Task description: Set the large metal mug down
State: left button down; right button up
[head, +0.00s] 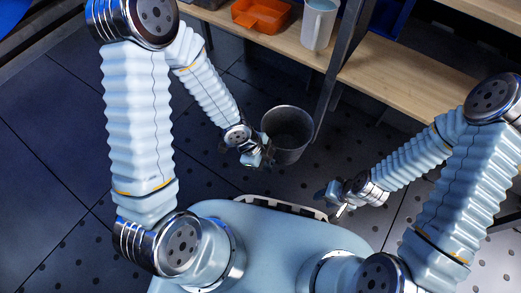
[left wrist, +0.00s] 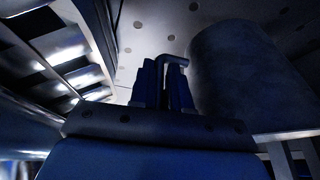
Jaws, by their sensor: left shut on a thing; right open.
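The large metal mug (head: 287,130) is dark grey, with its open mouth facing up toward the head camera. My left gripper (head: 258,156) is at the mug's left side, shut on its handle. In the left wrist view the fingers (left wrist: 165,88) close around the handle, and the mug's dark body (left wrist: 235,75) is on the right. The mug appears held in the air in front of the shelf; its underside is hidden. My right gripper (head: 334,197) is open and empty, lower right of the mug and apart from it.
A wooden shelf (head: 400,90) runs across the top right, with a dark upright post (head: 341,60) close to the mug. The shelf's right stretch is bare.

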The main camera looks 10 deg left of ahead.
pick_arm(q)
jog(key=shift+m, duration=0.5)
jog(key=w+a+f, duration=0.2)
jog(key=a+f, duration=0.1)
jog(key=f, duration=0.1)
jog(key=w+a+f+p, duration=0.1)
jog(key=w+a+f, duration=0.1)
jog(key=a+f, duration=0.2)
jog(key=w+a+f+p, duration=0.1)
jog(key=w+a+f, duration=0.2)
jog(key=f, duration=0.3)
jog(key=shift+w+a+f, duration=0.1)
jog(key=shift+a+f, duration=0.1)
jog(key=shift+a, duration=0.05)
jog(key=c, duration=1.1)
grip_release()
